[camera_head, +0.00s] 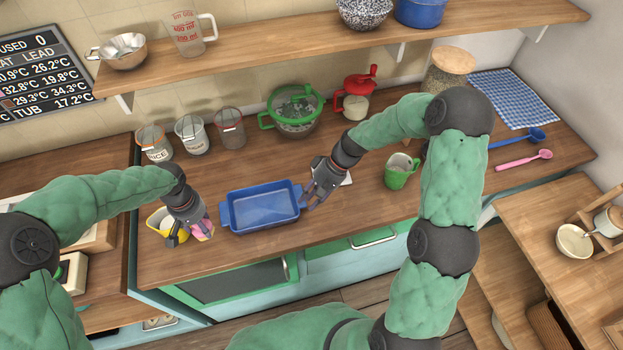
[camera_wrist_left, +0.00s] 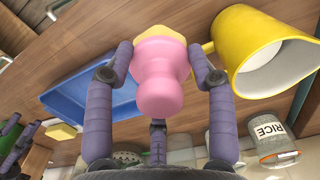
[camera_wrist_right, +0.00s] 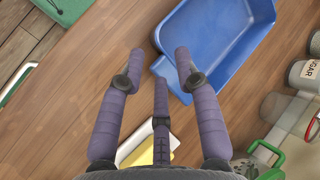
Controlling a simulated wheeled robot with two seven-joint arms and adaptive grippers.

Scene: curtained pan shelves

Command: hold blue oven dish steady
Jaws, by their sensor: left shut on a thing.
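The blue oven dish (camera_head: 262,207) is rectangular, empty and upright on the wooden counter, with a handle at each short end. It also shows in the left wrist view (camera_wrist_left: 70,95) and the right wrist view (camera_wrist_right: 222,40). My right gripper (camera_head: 312,202) is open at the dish's right end. In the right wrist view its fingers (camera_wrist_right: 155,65) are spread, with one fingertip over the handle; whether it touches is unclear. My left gripper (camera_head: 197,230) is shut on a pink-handled thing (camera_wrist_left: 160,75) with a yellow part, left of the dish.
Several jars (camera_head: 192,134), a green strainer (camera_head: 294,109) and a red-lidded grinder (camera_head: 356,97) stand behind. A shelf (camera_head: 260,48) runs above.

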